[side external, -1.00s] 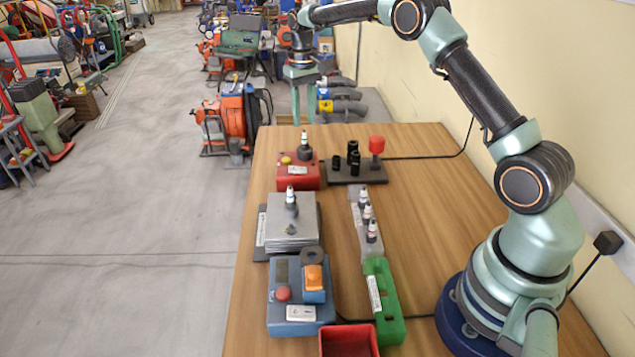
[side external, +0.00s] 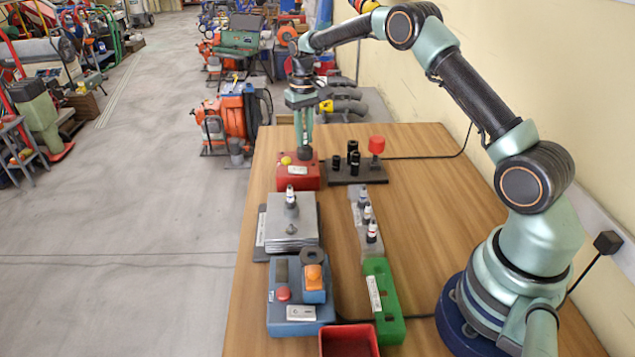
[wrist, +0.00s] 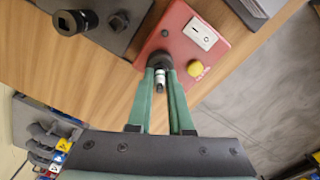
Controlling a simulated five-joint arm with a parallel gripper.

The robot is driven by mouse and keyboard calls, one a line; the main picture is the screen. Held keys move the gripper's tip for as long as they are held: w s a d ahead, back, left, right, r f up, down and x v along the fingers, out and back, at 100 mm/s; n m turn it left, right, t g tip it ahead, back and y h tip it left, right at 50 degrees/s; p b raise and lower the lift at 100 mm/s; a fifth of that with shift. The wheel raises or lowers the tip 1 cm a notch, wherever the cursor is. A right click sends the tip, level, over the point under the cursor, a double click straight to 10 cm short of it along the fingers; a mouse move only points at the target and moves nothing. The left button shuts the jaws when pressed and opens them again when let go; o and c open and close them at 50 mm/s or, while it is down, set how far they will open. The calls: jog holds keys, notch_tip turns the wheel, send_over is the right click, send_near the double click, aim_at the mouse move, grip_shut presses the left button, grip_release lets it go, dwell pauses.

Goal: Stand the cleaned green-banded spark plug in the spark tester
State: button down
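A spark plug stands upright in the dark socket of a red box (side external: 299,177) with a yellow button; in the wrist view its pale top (wrist: 159,78) shows between my fingers. I cannot make out its band colour. My gripper (side external: 303,143) points down over it, fingers on either side; the wrist view shows the gripper (wrist: 160,70) with a slim gap around the plug. Another white-topped plug (side external: 290,196) stands on a grey metal block (side external: 292,226). Several plugs stand in a pale rack (side external: 376,247). No label tells me which device is the spark tester.
A dark plate (side external: 341,172) with black sockets and a red-capped post (side external: 376,148) lies right of the red box. A blue box (side external: 287,316) with a red button and orange part, a green block (side external: 385,300) and a red bin (side external: 348,342) are nearer. The table's right middle is clear.

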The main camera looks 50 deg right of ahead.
jog(key=shift+r, duration=0.15)
jog(key=shift+r, duration=1.4)
